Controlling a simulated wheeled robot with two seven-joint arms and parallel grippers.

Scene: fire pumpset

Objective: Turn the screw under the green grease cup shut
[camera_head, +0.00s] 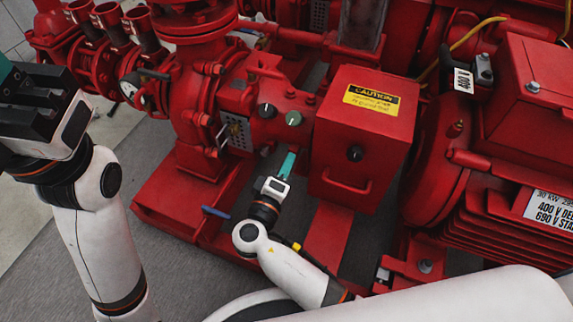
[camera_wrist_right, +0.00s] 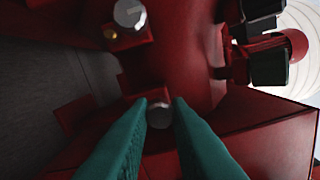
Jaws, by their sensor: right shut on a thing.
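The green grease cup (camera_head: 294,118) sits on the red pump housing, right of a black cup (camera_head: 266,110). My right gripper (camera_head: 289,158) reaches up below the green cup with its teal fingers close together. In the right wrist view, the fingertips (camera_wrist_right: 159,103) are shut on a round grey screw head (camera_wrist_right: 158,117), one finger on each side. In the head view the screw is too small or hidden to make out. My left gripper (camera_head: 4,70) is at the left edge, raised away from the pump; its fingers are mostly cut off.
A red box with a CAUTION label (camera_head: 372,98) stands close right of my right gripper. A second grey round knob (camera_wrist_right: 129,12) shows in the wrist view. A blue lever (camera_head: 215,211) sits left of my right wrist. Grey floor (camera_head: 60,240) is open at lower left.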

